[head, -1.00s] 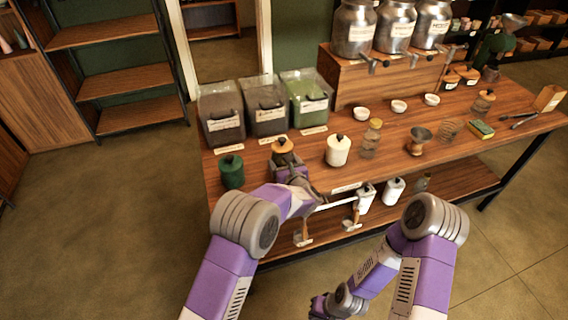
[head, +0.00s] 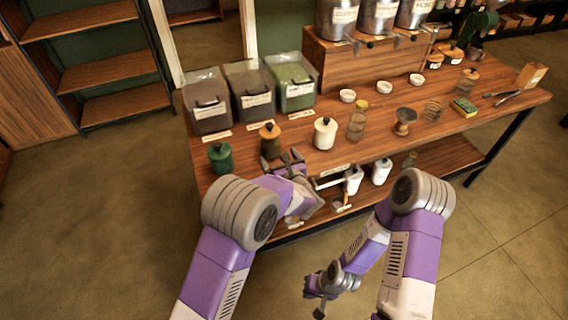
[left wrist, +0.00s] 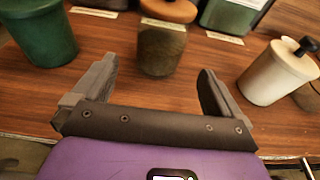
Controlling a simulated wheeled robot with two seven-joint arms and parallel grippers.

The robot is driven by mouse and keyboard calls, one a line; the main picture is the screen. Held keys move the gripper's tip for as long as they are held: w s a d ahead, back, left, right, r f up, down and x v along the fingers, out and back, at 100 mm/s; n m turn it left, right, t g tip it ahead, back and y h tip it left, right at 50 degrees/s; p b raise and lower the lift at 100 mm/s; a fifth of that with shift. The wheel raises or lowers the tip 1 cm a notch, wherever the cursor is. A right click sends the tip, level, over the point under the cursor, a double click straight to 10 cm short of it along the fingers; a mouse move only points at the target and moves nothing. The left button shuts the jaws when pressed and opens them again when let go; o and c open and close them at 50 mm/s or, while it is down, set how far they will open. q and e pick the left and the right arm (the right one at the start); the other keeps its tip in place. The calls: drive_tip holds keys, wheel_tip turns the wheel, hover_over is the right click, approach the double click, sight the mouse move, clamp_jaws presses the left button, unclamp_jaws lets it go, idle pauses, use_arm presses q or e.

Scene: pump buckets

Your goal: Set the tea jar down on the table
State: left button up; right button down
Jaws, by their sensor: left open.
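The tea jar, a dark glass jar with an orange-brown wooden lid (head: 270,145), stands upright on the wooden table (head: 225,130) between a green jar (head: 220,157) and a white jar (head: 325,133). My left gripper (head: 283,160) is open, in front of the tea jar at the table's front edge. In the left wrist view the tea jar (left wrist: 161,50) stands just beyond the gap between the open fingers (left wrist: 158,70), clear of both. My right gripper (head: 318,287) hangs low in front of the table, far from the jars; its fingers are too small to read.
Three clear bins (head: 250,90) with labels stand behind the jars. Small white bowls (head: 347,96), a spring-like coil (head: 433,110) and a wooden-footed cup (head: 404,120) stand to the right. White mugs (head: 353,180) are on the lower shelf. Metal dispensers (head: 378,20) stand at the back.

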use_arm(q)
drive_tip(key=v, duration=0.4)
drive_tip(key=shift+s+d, duration=0.1)
drive_tip(key=shift+s, duration=0.2)
